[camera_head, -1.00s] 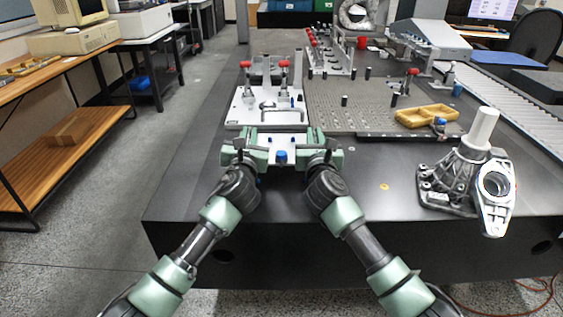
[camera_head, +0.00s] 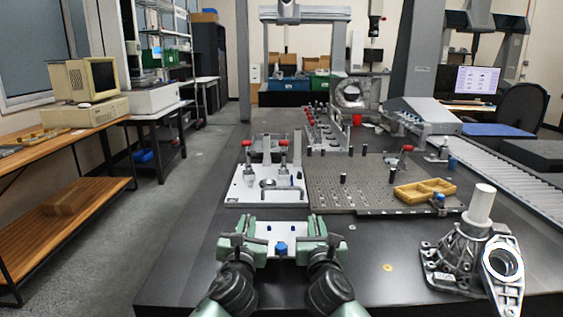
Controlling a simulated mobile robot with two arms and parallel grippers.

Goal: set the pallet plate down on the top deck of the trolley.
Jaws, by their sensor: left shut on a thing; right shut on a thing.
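The pallet plate seems to be the small white plate (camera_head: 267,232) with dark holes and a blue knob, held between my two grippers at the front of the dark table. My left gripper (camera_head: 246,243) is shut on its left side. My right gripper (camera_head: 317,241) is shut on its right side. The jaws cover both side edges. The plate looks about level; its height over the table is hard to tell. No trolley or top deck can be made out.
Just beyond lies a white fixture plate (camera_head: 240,196) with red-handled clamps. Right of it is a perforated plate (camera_head: 340,195) with a yellow tray (camera_head: 425,190). A metal casting (camera_head: 459,252) stands at the right front. Floor (camera_head: 185,190) is open to the left.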

